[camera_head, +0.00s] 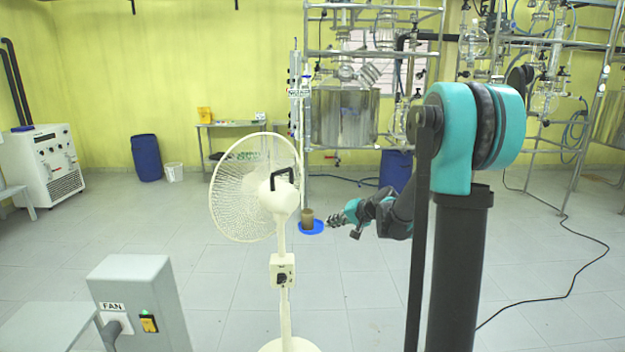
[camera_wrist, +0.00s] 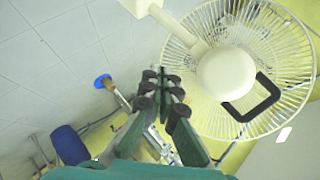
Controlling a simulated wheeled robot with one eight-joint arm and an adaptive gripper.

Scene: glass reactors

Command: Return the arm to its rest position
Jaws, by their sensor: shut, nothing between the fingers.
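My arm (camera_head: 401,212) reaches out from my column in the head view, bent toward the left of the picture. My gripper (camera_head: 331,220) is at its end, in front of the reactor stand and just right of a brown container in the picture. In the wrist view the fingers of my gripper (camera_wrist: 161,78) are together, with nothing held between them. The white standing fan (camera_head: 283,198) is left of my gripper in the head view. Its cage and hub (camera_wrist: 226,74) fill the upper right of the wrist view, close beside the fingers; no contact is visible.
The brown container (camera_head: 307,216) stands at a blue round plate (camera_head: 317,228). A grey FAN switch box (camera_head: 135,290) is at the front left. Glass reactors on a metal frame (camera_head: 343,118) stand behind. Open tiled floor (camera_head: 370,290) lies between the fan and my column.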

